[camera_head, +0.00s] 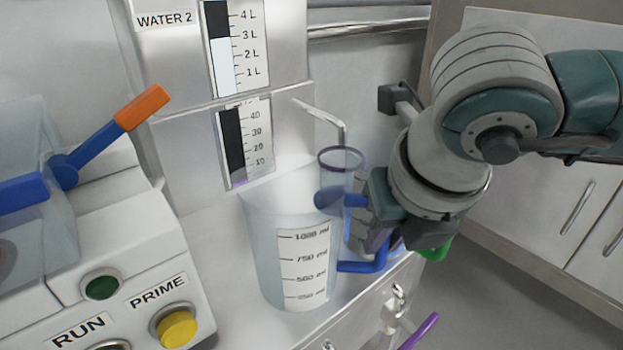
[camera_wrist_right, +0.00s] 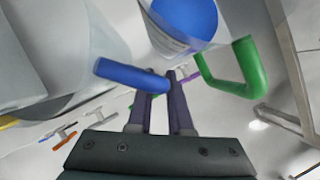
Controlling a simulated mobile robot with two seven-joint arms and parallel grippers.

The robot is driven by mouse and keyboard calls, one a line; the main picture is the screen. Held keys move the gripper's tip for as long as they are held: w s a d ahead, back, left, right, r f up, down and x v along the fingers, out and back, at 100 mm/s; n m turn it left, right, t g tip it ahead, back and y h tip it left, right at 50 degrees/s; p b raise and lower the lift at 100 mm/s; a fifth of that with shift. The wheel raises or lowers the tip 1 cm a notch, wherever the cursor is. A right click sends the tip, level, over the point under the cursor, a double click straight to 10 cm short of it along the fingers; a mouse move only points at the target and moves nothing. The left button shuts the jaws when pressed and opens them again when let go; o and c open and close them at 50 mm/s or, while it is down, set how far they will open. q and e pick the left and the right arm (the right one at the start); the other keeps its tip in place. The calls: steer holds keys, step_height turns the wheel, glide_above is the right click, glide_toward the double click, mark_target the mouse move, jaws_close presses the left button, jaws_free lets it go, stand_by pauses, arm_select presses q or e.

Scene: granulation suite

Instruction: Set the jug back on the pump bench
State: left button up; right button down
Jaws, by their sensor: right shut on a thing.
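The jug (camera_head: 265,250) is a clear tapered vessel with a white millilitre scale and a blue handle (camera_head: 362,266). It looks upright over the front of the pale pump bench (camera_head: 232,318); I cannot tell whether its base touches the top. My right gripper (camera_head: 358,212) comes in from the right and is shut on the blue handle, partly hiding it. In the right wrist view, the blue handle (camera_wrist_right: 128,74) lies at my fingertips (camera_wrist_right: 158,88). My left gripper is not in view.
A clear tube with a purple rim (camera_head: 341,157) stands behind the jug. A green handle (camera_head: 437,252) shows beyond my right gripper, beside a vessel with blue in it (camera_wrist_right: 185,18). The RUN/PRIME control box (camera_head: 140,265) is at left; gauges (camera_head: 232,50) rise behind.

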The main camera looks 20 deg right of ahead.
steer(key=c, duration=0.8)
jaws_free()
steer(key=shift+c, duration=0.2)
steer(key=d+p+v, duration=0.1)
steer(key=v, duration=1.1)
steer(key=shift+a+p, duration=0.35)
steer(key=shift+a, duration=0.1)
steer(key=shift+w, duration=0.1)
